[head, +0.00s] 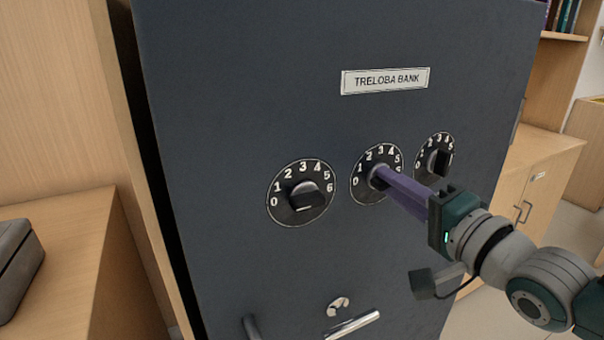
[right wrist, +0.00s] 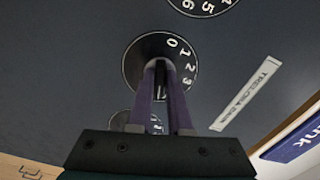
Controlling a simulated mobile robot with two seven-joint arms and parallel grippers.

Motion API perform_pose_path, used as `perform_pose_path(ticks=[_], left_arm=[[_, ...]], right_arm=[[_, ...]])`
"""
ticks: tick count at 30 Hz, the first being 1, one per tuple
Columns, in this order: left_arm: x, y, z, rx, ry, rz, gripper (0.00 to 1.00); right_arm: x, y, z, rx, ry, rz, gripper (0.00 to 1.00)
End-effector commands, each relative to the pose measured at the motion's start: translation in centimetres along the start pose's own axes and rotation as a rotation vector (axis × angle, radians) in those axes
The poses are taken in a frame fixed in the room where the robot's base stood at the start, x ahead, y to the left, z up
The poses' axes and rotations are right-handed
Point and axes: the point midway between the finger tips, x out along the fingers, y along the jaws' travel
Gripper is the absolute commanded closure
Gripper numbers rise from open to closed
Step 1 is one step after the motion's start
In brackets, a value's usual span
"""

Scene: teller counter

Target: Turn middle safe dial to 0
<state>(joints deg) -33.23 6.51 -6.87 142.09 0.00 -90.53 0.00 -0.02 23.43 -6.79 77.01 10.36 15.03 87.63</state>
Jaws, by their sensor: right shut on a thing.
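The dark safe (head: 250,100) has a row of three round dials with white numbers. The middle dial (head: 366,195) has its 0 at the left, with the numbers running up over the top. My right gripper (head: 381,178) is shut on the knob of this dial, its long purple fingers reaching in from the lower right. In the right wrist view, the fingers (right wrist: 161,68) stand on either side of the dark knob of the middle dial (right wrist: 138,55). They hide most of the knob, so I cannot tell which number it points to. My left gripper is not in view.
The left dial (head: 284,205) and right dial (head: 427,150) flank the middle one closely. A "TRELOBA BANK" plate (head: 386,80) is above. A metal handle (head: 353,325) sits low on the safe. Wooden cabinets stand on both sides, with a grey box (head: 20,262) at the left.

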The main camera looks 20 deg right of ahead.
Motion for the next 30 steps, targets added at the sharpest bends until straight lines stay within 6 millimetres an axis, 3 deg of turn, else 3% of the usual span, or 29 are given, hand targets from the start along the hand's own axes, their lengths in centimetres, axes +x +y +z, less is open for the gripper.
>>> perform_pose_path(ticks=[30], left_arm=[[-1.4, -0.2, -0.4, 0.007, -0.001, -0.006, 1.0]], right_arm=[[0.0, -0.1, 0.0, -0.966, 0.001, 0.0, 1.0]])
